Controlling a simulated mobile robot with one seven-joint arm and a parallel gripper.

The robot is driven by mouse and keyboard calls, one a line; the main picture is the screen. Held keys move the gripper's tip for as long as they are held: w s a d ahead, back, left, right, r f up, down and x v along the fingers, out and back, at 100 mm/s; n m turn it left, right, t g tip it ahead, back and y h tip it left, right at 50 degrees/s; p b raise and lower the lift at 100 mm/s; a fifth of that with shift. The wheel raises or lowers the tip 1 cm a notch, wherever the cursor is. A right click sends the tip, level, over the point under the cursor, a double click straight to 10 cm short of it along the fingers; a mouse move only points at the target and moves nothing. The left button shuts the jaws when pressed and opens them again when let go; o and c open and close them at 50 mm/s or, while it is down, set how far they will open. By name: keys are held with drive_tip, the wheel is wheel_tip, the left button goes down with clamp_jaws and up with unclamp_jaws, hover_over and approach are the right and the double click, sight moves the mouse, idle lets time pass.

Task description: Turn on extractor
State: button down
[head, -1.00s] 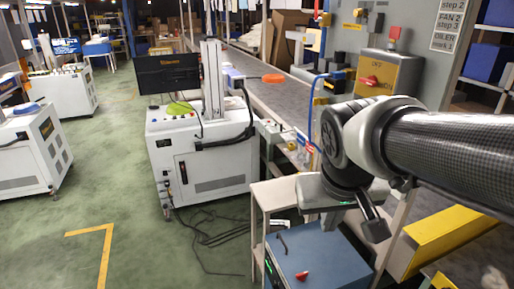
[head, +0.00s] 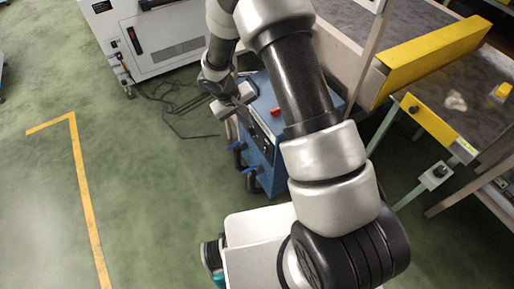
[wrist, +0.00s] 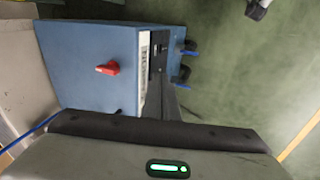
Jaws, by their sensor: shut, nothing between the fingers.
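The blue box (head: 262,160), which looks like the extractor, stands on the floor below my arm. A red knob (head: 276,112) sits on its top face. In the wrist view the blue box (wrist: 75,50) fills the upper left, with the red knob (wrist: 107,68) clear of the fingers. Its narrow dark panel and white label show at the box's right edge, partly covered by a finger. My gripper (head: 246,112) is shut and empty, beside the box's panel side. In the wrist view my gripper (wrist: 170,100) is a dark finger shape near that panel; contact cannot be told.
Two blue-handled fittings (wrist: 186,53) stick out from the box's panel side. A white cabinet (head: 165,45) stands behind, with black cables (head: 180,105) on the floor. The conveyor (head: 450,75) with yellow guards is at right. The green floor at left is free.

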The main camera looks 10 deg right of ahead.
sight(265, 150)
wheel_tip(265, 150, down, 11)
drive_tip(key=s+a+b, duration=0.1)
drive_tip(key=s+a, duration=0.1)
drive_tip(key=shift+a+n, duration=0.15)
drive_tip(key=shift+n, duration=0.15)
drive_tip(key=shift+f, duration=0.1)
drive_tip(key=w+d+f+b, duration=0.2)
drive_tip(key=d+f, duration=0.5)
drive_tip(key=f, duration=0.2)
drive_tip(key=shift+w+f, duration=0.15)
drive_tip(key=shift+f, duration=0.2)
drive_tip(key=shift+f, duration=0.1)
